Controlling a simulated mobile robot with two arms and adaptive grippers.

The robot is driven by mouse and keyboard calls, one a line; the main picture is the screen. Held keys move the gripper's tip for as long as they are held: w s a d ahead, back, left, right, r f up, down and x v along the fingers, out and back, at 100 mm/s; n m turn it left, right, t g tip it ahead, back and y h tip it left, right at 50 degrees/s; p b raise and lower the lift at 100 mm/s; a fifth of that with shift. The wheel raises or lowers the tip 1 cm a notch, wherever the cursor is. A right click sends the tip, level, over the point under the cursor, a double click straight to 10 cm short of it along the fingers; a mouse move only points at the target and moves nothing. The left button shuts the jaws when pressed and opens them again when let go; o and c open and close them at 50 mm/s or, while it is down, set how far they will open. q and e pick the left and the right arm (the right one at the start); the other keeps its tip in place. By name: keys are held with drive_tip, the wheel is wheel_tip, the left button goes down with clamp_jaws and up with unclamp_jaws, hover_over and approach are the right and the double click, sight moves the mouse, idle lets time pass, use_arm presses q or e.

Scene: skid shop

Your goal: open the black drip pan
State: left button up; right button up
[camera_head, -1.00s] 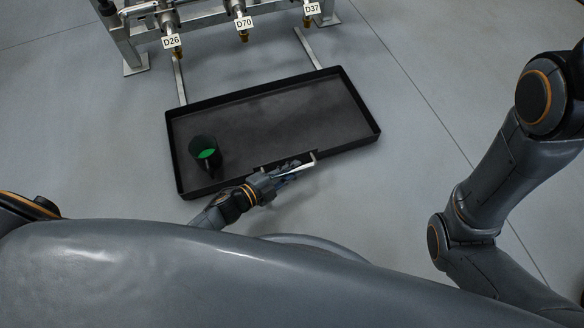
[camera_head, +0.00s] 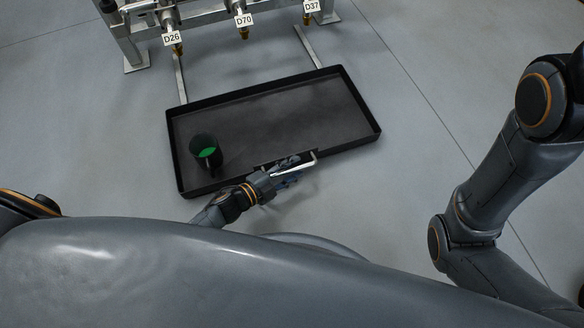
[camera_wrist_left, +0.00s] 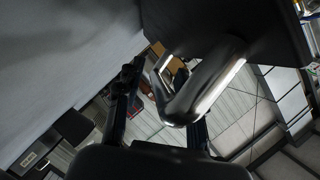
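The black drip pan (camera_head: 282,92) is a shallow rectangular tray, pulled out over the floor in front of the metal rack. A dark cup-like container (camera_head: 205,151) with a green inside stands in its near left corner. The pan's pale metal handle (camera_head: 313,161) is on its near wall, and shows large in the left wrist view (camera_wrist_left: 205,82). My left gripper (camera_head: 288,171) is at this handle. In the left wrist view its two dark fingers are spread apart, with the handle's bend between or just beyond them; contact cannot be told. My right gripper is out of view.
The metal rack (camera_head: 205,16) stands behind the pan, with brass-tipped valves labelled D26, D70 and D37 above. Two pale rails (camera_head: 308,47) run from it to the pan. The grey floor (camera_head: 420,110) around the pan is clear. My right arm is at the right.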

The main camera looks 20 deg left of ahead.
use_arm(q)
drive_tip(key=v, duration=1.2)
